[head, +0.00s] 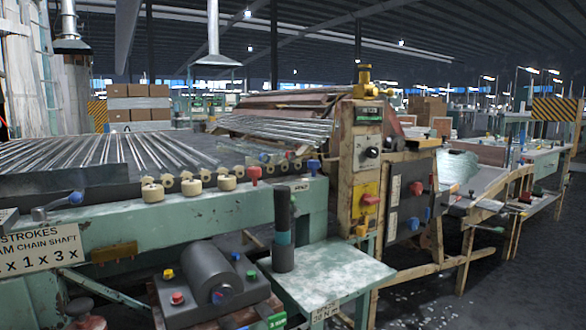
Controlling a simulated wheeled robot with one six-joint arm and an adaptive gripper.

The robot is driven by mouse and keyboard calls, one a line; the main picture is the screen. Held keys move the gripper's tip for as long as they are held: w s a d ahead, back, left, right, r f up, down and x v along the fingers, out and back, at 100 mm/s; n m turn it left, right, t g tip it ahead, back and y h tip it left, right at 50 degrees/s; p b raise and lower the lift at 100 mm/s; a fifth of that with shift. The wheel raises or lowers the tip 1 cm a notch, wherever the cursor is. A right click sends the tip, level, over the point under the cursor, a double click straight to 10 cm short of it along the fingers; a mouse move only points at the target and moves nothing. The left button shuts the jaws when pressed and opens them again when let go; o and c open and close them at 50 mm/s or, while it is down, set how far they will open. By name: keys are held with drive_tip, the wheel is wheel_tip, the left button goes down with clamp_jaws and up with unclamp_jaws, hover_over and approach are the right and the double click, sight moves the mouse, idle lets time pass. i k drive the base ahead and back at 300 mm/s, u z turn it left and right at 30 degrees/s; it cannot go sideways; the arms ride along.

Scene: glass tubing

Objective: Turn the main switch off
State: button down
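A tall, worn, cream-coloured control post (345,190) stands at the middle right of the head view. On it is a yellow plate with a red rotary handle (370,200), which looks like a main switch. The handle appears to lie roughly sideways; its exact setting is too small to read. Above it, a grey panel carries a black knob (371,152). I cannot read any label that tells which one is the main switch. My gripper is not in view.
A green machine bed (180,230) with glass tubes fills the left. A green side table (330,275) stands in front of the post. A dark panel (408,203) with red and blue knobs is right of it. Open floor (440,290) lies at the lower right.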

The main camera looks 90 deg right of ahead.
sight(366, 200)
drive_tip(key=z, duration=3.45)
drive_tip(key=k, duration=1.3)
drive_tip(key=z, duration=0.8)
drive_tip(key=i, duration=1.9)
drive_tip(key=u, duration=0.7)
